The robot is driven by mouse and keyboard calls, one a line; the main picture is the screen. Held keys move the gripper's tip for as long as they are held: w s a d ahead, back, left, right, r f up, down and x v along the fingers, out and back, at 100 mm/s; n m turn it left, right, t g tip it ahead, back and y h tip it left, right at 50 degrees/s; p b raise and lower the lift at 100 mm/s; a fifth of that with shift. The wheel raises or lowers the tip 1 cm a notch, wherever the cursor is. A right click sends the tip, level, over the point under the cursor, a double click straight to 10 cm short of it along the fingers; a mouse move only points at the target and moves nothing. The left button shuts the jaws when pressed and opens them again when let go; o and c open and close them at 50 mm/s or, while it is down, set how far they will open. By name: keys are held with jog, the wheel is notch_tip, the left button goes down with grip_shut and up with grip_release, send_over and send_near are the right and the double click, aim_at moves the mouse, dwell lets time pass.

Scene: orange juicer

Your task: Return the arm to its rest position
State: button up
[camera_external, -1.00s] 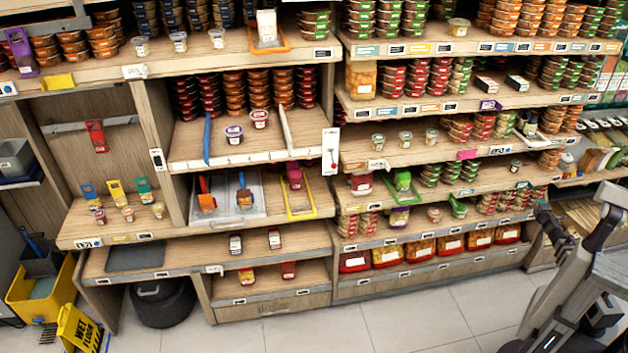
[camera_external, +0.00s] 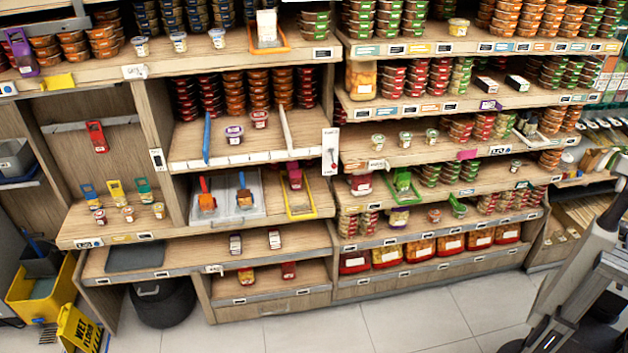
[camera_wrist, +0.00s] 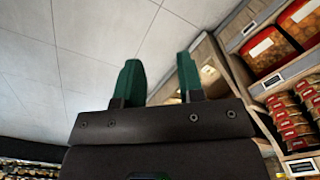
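My gripper (camera_wrist: 158,82) shows in the wrist view with its two green fingers apart and nothing between them. It points over bare floor tiles, with shelving at the right of that view. In the external view, my arm (camera_external: 590,270) stands at the lower right edge, clear of the shelves. The gripper itself cannot be made out there; it is out of frame or hidden.
Wooden shelves (camera_external: 250,152) with stacked tubs fill the back. A yellow wet-floor sign (camera_external: 78,330) and a yellow bucket (camera_external: 30,300) stand at the lower left. A black round bin (camera_external: 162,303) sits under the low shelf. The tiled floor (camera_external: 420,315) in front is clear.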

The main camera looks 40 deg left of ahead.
notch_tip(320, 180, up, 18)
jog(key=p, duration=1.5)
